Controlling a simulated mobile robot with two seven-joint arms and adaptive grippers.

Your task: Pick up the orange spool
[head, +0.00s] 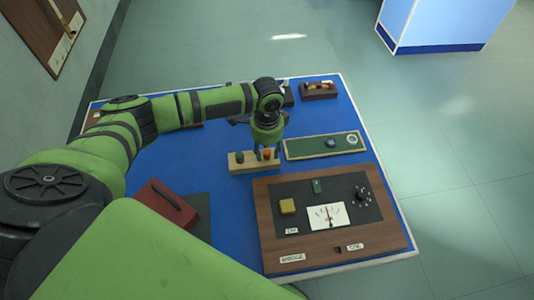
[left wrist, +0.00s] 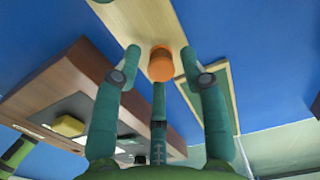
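The orange spool (head: 267,155) stands at the right part of a light wooden strip (head: 246,168) on the blue bench top. In the left wrist view the orange spool (left wrist: 161,65) shows as an orange cylinder against the pale wood, between the spread fingers. My left gripper (head: 267,152) points down over it, with fingers to either side. It also shows open in the left wrist view (left wrist: 160,55), with a visible gap between each finger and the spool. I cannot tell how far down the fingers reach. My right gripper is not in view.
A green tray (head: 308,149) lies to the right. A wooden meter panel (head: 335,245) is in front, and a dark red box (head: 166,203) front left. A small brown box (head: 319,91) stands behind.

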